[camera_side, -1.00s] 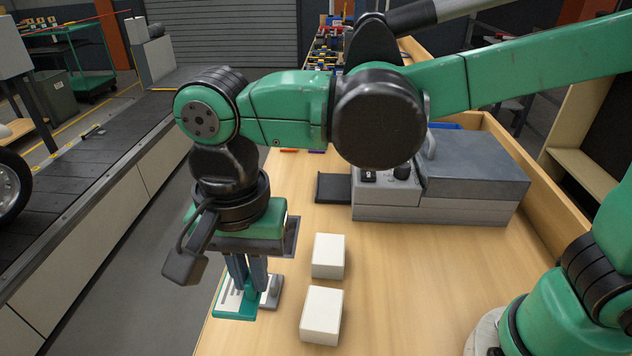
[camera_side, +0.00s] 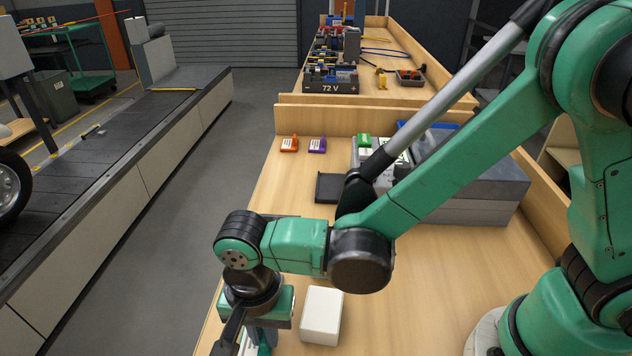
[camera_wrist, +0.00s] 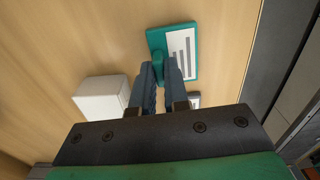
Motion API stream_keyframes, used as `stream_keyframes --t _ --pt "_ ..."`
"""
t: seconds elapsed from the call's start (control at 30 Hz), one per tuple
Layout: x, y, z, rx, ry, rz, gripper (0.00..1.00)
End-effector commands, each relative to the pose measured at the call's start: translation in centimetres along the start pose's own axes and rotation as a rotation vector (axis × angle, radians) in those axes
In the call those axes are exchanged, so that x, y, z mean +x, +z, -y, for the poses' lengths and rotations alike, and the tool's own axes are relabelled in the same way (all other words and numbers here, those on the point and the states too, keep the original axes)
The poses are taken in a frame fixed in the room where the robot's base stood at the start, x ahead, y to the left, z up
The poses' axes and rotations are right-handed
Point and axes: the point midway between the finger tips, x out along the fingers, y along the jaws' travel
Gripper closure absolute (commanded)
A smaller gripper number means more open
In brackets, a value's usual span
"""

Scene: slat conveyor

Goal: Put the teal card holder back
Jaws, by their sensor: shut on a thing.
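The teal card holder (camera_wrist: 158,40) shows in the wrist view, with a white card bearing grey bars on its right side. My gripper (camera_wrist: 160,72) is shut on the small teal grip at its near edge. In the side view my gripper (camera_side: 262,342) is low at the bottom left of the bench, and only slivers of the holder show around the fingers. I cannot tell whether the holder touches the bench top.
A white block (camera_side: 321,316) stands right of my gripper; one shows left of it in the wrist view (camera_wrist: 101,96). A grey machine (camera_side: 455,212) with a black plate (camera_side: 329,187) stands farther back. Orange (camera_side: 289,144) and purple (camera_side: 317,145) holders lie at the back. The conveyor (camera_side: 110,150) runs at left.

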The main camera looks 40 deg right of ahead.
Motion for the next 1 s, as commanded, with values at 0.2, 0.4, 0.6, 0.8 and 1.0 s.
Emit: stream_keyframes --t 0.2,0.4,0.6,0.8,1.0 --pt "0.3 0.0 0.0 0.000 0.000 0.000 1.00" --pt "0.2 0.0 0.0 0.000 0.000 0.000 0.58" --pt "0.2 0.0 0.0 0.000 0.000 0.000 0.58" --pt "-1.0 0.0 0.0 0.000 0.000 0.000 0.58" --pt "-4.5 0.0 0.0 0.000 0.000 0.000 0.58"
